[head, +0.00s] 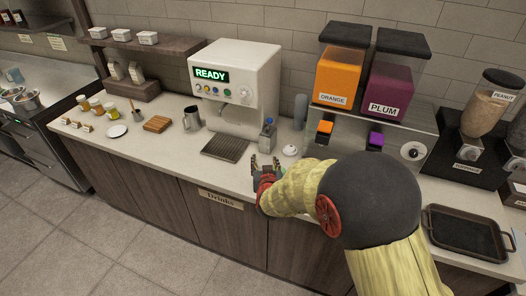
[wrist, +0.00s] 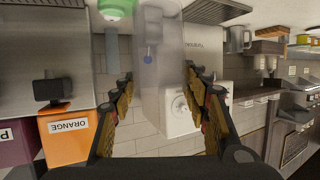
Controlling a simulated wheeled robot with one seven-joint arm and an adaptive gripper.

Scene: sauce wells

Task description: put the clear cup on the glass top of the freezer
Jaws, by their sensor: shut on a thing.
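The clear cup (wrist: 162,85) is a tall see-through shape between my fingers in the wrist view. The counter and machine show through it. My gripper (wrist: 162,108) is shut on it, one dark and yellow finger on each side. I cannot clearly make out the cup there. No glass-topped freezer can be made out in either view.
A white drink machine (head: 236,85) with a READY display stands behind. Orange (head: 338,76) and plum (head: 390,90) dispensers stand to the right. A black tray (head: 468,232) lies far right. The floor at left (head: 90,235) is clear.

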